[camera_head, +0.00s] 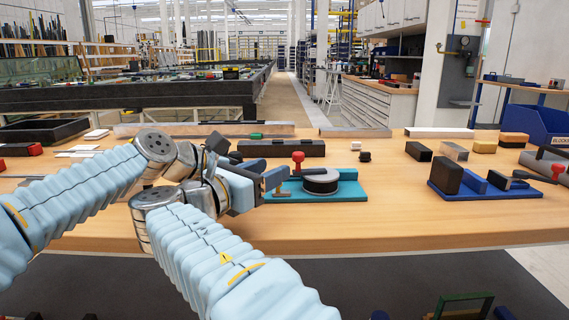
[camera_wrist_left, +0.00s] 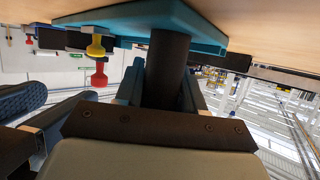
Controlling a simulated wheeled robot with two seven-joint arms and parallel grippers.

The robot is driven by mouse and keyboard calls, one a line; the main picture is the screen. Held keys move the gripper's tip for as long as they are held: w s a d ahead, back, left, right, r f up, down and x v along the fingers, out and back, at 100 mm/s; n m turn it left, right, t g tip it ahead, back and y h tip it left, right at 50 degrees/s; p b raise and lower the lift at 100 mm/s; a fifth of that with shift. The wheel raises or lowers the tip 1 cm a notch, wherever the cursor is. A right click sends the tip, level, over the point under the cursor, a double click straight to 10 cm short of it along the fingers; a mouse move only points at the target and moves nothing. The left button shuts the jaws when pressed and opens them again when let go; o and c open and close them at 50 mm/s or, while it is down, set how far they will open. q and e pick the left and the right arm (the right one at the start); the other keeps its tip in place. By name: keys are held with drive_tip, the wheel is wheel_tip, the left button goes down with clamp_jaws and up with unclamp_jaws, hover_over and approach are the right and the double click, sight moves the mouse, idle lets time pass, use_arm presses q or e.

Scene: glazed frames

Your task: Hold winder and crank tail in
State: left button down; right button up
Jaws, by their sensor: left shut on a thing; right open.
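The winder is a teal base (camera_head: 345,190) with a grey-topped dark drum (camera_head: 320,184) and a red knob (camera_head: 298,157) standing behind the drum. In the left wrist view the teal base (camera_wrist_left: 150,20) is at the top, with a dark upright cylinder (camera_wrist_left: 168,68) and a red knob (camera_wrist_left: 100,76). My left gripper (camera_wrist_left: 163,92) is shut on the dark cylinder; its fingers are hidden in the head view. My right gripper (camera_head: 268,184) is open beside the left edge of the base. A small brown tab (camera_head: 282,194) shows there; I cannot tell whether it is the tail.
A long dark block (camera_head: 281,148) lies behind the winder. Small blocks (camera_head: 418,151) sit farther back. The wooden table (camera_head: 400,215) is clear in front and between.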

drive_tip(key=shift+v, duration=0.9)
